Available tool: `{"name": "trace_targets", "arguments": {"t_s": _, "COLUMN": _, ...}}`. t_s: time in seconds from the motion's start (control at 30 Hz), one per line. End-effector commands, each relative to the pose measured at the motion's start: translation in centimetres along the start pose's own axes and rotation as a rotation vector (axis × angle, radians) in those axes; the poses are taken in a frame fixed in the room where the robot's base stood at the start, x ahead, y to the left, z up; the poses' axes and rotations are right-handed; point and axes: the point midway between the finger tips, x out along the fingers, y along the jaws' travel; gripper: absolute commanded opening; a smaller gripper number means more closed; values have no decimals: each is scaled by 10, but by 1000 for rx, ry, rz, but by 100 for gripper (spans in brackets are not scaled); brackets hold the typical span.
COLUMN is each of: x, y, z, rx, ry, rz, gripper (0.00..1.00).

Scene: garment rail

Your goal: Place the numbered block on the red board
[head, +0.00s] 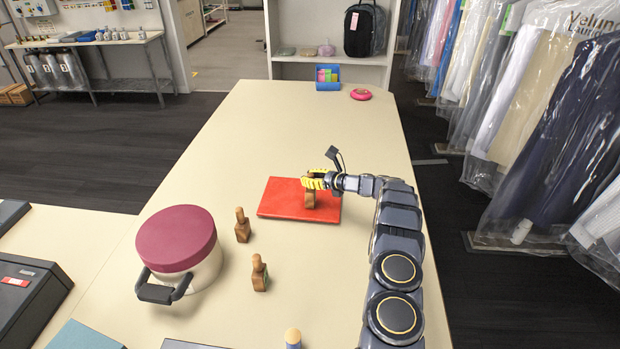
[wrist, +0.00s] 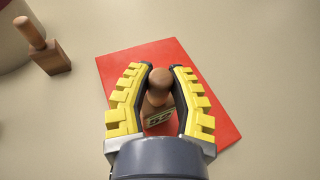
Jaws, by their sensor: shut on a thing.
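The red board (head: 282,199) lies flat on the cream table, and it fills the middle of the wrist view (wrist: 130,60). The numbered block (head: 309,199) is a brown wooden block with a round-topped handle. It is upright over the right part of the board; I cannot tell for sure whether its base touches the board. My gripper (head: 316,181) has yellow ribbed fingers and is shut on the block's handle. In the wrist view the block (wrist: 159,88) sits between the fingers of my gripper (wrist: 158,75), with a pale number label partly visible.
Two similar wooden blocks stand left of the board (head: 242,226) and nearer (head: 259,273). Another round wooden top (head: 293,337) shows at the front edge. A maroon-lidded pot (head: 177,240) stands at left. A blue holder (head: 328,79) and a pink ring (head: 361,94) are far back. The table beyond the board is clear.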

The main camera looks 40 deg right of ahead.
Motion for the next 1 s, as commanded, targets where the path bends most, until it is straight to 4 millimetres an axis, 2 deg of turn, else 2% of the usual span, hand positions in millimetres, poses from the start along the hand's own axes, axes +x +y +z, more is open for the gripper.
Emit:
{"name": "trace_targets", "arguments": {"t_s": 0.33, "x": 2, "y": 0, "z": -4, "rx": -1, "ry": -1, "rz": 1, "gripper": 0}}
{"name": "trace_targets", "arguments": {"t_s": 0.37, "x": 2, "y": 0, "z": -4, "rx": -2, "ry": -1, "rz": 1, "gripper": 23}}
{"name": "trace_targets", "arguments": {"t_s": 0.4, "x": 2, "y": 0, "z": -4, "rx": -2, "ry": -1, "rz": 0, "gripper": 40}}
{"name": "trace_targets", "arguments": {"t_s": 0.43, "x": 2, "y": 0, "z": -4, "rx": -2, "ry": -1, "rz": 1, "gripper": 44}}
{"name": "trace_targets", "arguments": {"t_s": 0.8, "x": 0, "y": 0, "z": -1, "rx": -3, "ry": -1, "rz": 0, "gripper": 44}}
{"name": "trace_targets", "arguments": {"t_s": 1.0, "x": -26, "y": -1, "z": 0, "rx": -1, "ry": 1, "rz": -2, "gripper": 44}}
